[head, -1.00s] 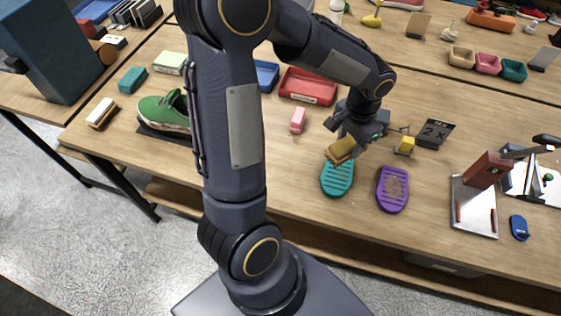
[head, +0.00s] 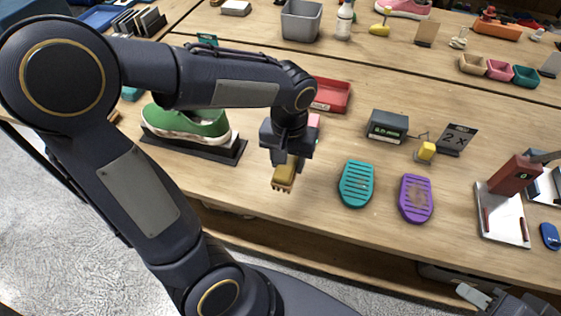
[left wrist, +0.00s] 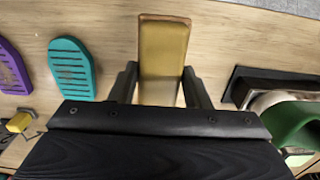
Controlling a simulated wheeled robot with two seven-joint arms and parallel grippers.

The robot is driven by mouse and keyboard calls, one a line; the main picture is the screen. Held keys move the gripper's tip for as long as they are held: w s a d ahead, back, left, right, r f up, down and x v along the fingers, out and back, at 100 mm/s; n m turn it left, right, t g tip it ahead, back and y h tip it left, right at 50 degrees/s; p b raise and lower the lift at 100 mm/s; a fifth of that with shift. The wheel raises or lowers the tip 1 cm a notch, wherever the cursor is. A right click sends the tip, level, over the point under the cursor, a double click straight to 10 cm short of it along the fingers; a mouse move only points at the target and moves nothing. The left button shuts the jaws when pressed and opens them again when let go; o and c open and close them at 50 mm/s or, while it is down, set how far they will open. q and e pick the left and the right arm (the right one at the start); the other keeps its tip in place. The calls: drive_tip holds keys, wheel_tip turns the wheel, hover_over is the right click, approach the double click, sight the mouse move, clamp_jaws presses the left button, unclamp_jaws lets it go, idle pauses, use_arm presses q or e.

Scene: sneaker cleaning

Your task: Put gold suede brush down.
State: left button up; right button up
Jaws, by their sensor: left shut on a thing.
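The gold suede brush (head: 284,177) is held in my left gripper (head: 288,158), over the wooden table between the green sneaker and the teal pad. In the left wrist view the brush (left wrist: 163,55) shows its flat gold back between the two fingers of my left gripper (left wrist: 160,88). In the head view its bristles point down near the table's front part; whether they touch the table I cannot tell. My right gripper (head: 485,296) shows only in part at the lower right edge, and its fingers are not clear.
A green sneaker (head: 190,120) stands on a dark stand to the left. A teal pad (head: 357,184) and a purple pad (head: 415,199) lie to the right. A red tray (head: 331,95) and a grey box (head: 387,126) sit behind. Bare wood surrounds the brush at the front.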

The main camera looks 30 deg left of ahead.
use_arm(q)
drive_tip(key=w+a+f, duration=0.1)
drive_tip(key=f, duration=0.1)
drive_tip(key=w+a+f, duration=0.1)
drive_tip(key=w+f, duration=0.1)
drive_tip(key=w+a+f, duration=0.2)
drive_tip(key=shift+f, duration=0.2)
drive_tip(key=shift+w+f, duration=0.1)
drive_tip(key=shift+f, duration=1.5)
drive_tip(key=shift+f, duration=0.1)
drive_tip(key=shift+f, duration=0.15)
drive_tip(key=o, duration=1)
drive_tip(key=shift+c, duration=0.2)
